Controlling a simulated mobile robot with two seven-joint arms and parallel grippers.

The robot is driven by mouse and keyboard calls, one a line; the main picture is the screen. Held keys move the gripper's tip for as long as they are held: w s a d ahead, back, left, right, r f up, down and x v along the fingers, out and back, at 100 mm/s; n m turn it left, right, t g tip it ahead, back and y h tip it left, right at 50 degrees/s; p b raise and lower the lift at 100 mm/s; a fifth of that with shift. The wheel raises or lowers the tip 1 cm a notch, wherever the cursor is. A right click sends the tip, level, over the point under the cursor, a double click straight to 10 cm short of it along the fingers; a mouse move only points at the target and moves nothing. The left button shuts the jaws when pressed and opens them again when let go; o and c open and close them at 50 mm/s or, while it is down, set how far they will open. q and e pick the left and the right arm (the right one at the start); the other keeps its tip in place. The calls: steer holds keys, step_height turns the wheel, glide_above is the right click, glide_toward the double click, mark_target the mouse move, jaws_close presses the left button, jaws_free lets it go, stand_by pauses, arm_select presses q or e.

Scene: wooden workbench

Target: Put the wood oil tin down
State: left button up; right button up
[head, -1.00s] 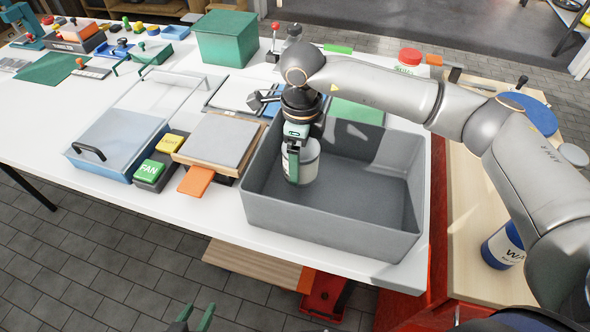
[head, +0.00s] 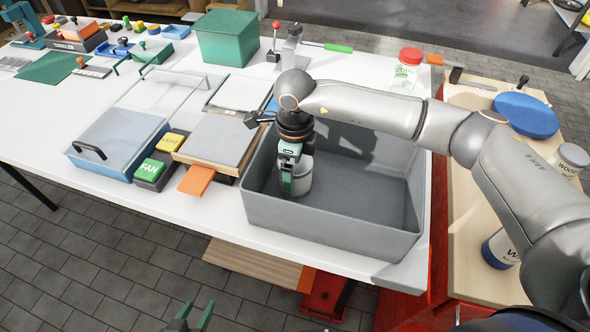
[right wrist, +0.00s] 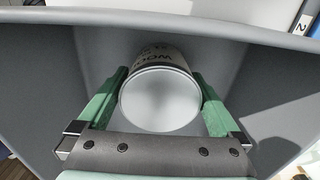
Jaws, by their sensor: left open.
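The wood oil tin (head: 304,177) is a pale, round can inside the grey bin, near its left wall. Whether the tin's base touches the bin floor is hidden. My left gripper (head: 190,320) shows only its green fingertips at the bottom edge, apart and empty, over the floor.
The grey bin (head: 330,218) stands at the bench's front right, its floor bare right of the tin. Left of it are a grey-topped block (head: 218,145), an orange tab and a FAN button (head: 152,170). Another tin (head: 570,160) stands on the right side table.

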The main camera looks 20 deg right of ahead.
step_height(320, 180, up, 12)
steer(key=shift+r, duration=0.2)
stand_by(0.4)
